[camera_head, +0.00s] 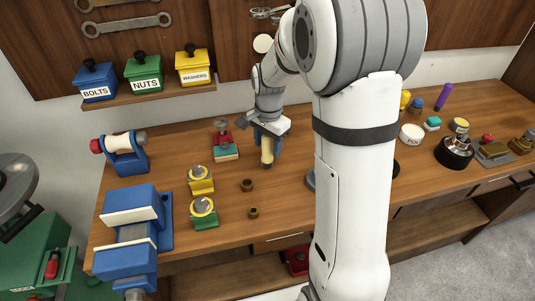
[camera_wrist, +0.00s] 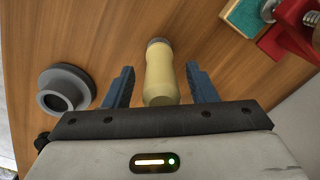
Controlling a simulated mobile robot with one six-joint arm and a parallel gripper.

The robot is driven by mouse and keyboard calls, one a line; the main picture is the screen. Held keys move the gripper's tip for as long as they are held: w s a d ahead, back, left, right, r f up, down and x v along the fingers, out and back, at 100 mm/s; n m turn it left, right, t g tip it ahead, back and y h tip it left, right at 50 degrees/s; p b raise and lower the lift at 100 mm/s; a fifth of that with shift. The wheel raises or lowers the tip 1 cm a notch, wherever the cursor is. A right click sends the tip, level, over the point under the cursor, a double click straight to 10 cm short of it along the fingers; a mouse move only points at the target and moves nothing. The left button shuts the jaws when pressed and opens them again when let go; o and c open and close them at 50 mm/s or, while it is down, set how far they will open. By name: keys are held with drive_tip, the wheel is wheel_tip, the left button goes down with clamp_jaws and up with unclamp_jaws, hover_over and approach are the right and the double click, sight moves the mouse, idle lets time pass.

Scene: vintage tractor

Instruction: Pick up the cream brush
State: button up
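The cream brush (camera_head: 267,150) shows in the head view as a pale handle with a dark lower end, just below my gripper (camera_head: 268,130) over the workbench. In the wrist view the brush (camera_wrist: 160,78) is a smooth cream body with a grey-brown far end. My gripper (camera_wrist: 159,66) is open, with one blue finger on each side of the brush. A gap shows between each finger and the brush.
A grey flanged ring (camera_wrist: 62,92) lies just left of the left finger. A red clamp with a teal block (camera_head: 225,148) stands to the left of the brush in the head view. Two small brown rings (camera_head: 247,185) lie nearer the front. My arm hides part of the bench.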

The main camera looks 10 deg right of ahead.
drive_tip(key=c, duration=0.9)
drive_tip(key=shift+c, duration=0.2)
wheel_tip(320, 180, up, 10)
drive_tip(key=shift+r+b, duration=0.1)
drive_tip(key=shift+b, duration=0.2)
drive_tip(key=o, duration=0.4)
clamp_jaws()
